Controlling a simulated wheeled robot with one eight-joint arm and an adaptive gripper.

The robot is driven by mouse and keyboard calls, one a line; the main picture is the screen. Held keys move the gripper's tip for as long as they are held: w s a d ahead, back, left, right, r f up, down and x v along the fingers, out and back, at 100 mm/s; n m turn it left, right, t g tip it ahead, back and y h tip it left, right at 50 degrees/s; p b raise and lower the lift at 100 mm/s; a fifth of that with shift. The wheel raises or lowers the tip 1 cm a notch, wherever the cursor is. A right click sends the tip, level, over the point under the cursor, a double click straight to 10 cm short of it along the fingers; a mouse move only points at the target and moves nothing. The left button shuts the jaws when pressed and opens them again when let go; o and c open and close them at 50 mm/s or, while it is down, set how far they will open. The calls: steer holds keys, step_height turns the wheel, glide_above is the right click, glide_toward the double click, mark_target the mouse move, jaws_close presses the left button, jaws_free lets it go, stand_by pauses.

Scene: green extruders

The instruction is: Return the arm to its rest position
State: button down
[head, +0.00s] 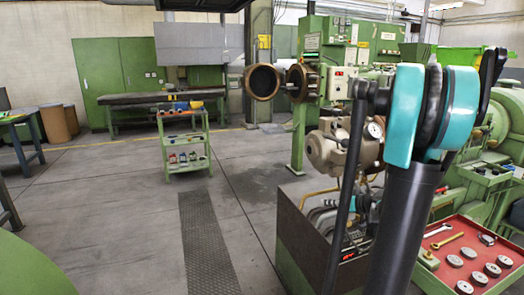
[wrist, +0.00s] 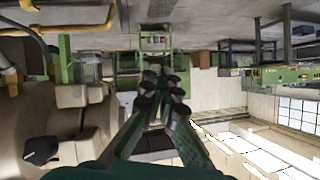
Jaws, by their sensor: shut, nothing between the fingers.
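My gripper (wrist: 163,84) shows in the wrist view, its dark fingers close together and empty, pointing up the picture. That view is turned upside down, with the floor at the top. My arm, black with turquoise joint covers, rises at the right of the head view, raised and bent beside the green machinery.
A beige pump housing (head: 329,150) on a dark cabinet (head: 312,236) is close to my arm. A red tray (head: 447,262) of round parts lies at right. A green trolley (head: 190,167) stands farther back. Floor (head: 120,220) at left-centre is clear.

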steer(key=s+a+f+m+g+h, duration=0.1)
steer(key=s+a+f+g, duration=0.25)
steer(key=s, duration=0.35)
steer(key=s+a+f+g+h, duration=0.2)
steer(key=s+a+f, duration=0.1)
steer(key=s+a, duration=0.3)
steer(key=s+d+f+m+g+h, duration=0.1)
steer(key=s+d+f+m+h, duration=0.1)
steer(key=s, duration=0.9)
steer(key=shift+s+d+f+h, duration=0.15)
steer(key=shift+d+f+h, duration=0.25)
steer(key=shift+f+h, duration=0.55)
steer(key=shift+r, duration=0.1)
